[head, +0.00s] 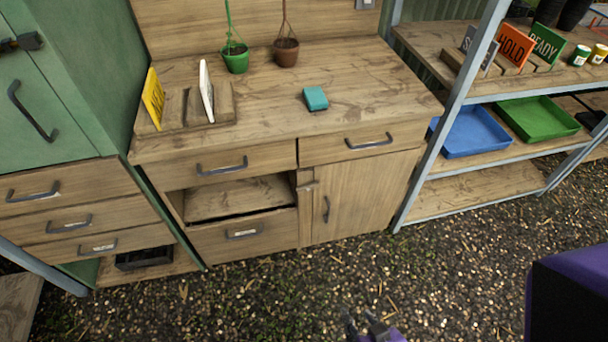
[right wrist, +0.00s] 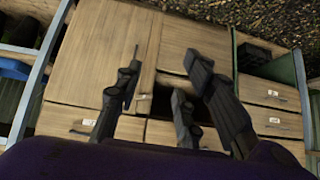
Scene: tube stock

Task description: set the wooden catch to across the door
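The wooden catch (head: 306,181) is a small block at the upper left edge of the plain wooden cabinet door (head: 365,195), beside the open gap under the left drawer. It is small in the head view, and I cannot tell its exact angle. The door looks shut and has a dark upright handle (head: 326,209). My right gripper (head: 368,328) shows at the bottom edge of the head view, in front of and below the door, apart from it. In the right wrist view its dark fingers (right wrist: 163,90) are spread with nothing between them. My left gripper is not in view.
The bench top (head: 270,110) holds a sign rack, two small pots and a teal block (head: 315,98). A green cabinet (head: 95,75) stands left. A metal shelf post (head: 450,115) rises right, by shelves with blue and green trays. The gravel floor in front is clear.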

